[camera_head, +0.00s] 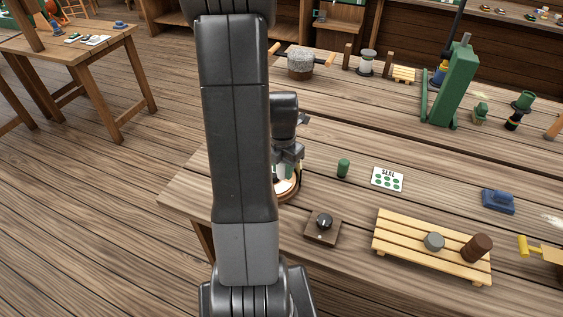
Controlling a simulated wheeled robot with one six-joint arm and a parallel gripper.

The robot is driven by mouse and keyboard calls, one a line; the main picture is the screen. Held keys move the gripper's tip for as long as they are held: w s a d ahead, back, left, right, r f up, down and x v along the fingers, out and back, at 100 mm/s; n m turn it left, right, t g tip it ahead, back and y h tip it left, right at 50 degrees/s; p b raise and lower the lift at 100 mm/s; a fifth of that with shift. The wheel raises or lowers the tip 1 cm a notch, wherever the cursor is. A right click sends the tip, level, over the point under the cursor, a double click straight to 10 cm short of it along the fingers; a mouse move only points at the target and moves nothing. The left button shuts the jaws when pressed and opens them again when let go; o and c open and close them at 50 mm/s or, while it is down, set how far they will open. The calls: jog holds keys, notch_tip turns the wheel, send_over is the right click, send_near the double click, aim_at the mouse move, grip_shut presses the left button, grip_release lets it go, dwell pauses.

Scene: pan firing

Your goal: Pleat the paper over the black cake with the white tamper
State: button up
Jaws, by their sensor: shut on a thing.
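My gripper (287,163) points down at the near left of the long table, partly hidden behind my arm. It is shut on a pale thing (280,172), which looks like the white tamper; little of it shows. Right under it is a round, brown-rimmed dish (291,189) with something white inside, its left side hidden by my arm. I cannot tell whether the tamper touches what lies in the dish. The paper and the black cake cannot be made out there.
A brown block with a dark knob (323,226) stands in front. A slatted rack (392,240) bears a grey and a brown cylinder. A green press (455,88) stands behind.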

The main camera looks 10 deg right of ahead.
jog(key=shift+w+a+f+b, duration=0.15)
jog(key=shift+f+b, duration=0.25)
jog(key=shift+f, duration=0.3)
jog(key=shift+w+a+f, duration=0.2)
jog(key=shift+w+f, duration=0.1)
jog(key=shift+w, duration=0.3)
jog(key=shift+w+a+f+b, duration=0.15)
jog(key=shift+w+a+b, duration=0.25)
jog(key=shift+w, duration=0.6)
jog(key=shift+a+f, duration=0.1)
jog(key=shift+f, duration=0.3)
jog(key=shift+r, duration=0.15)
jog(key=shift+r+p, duration=1.5)
jog(key=shift+r, duration=0.9)
jog(key=shift+f, duration=0.1)
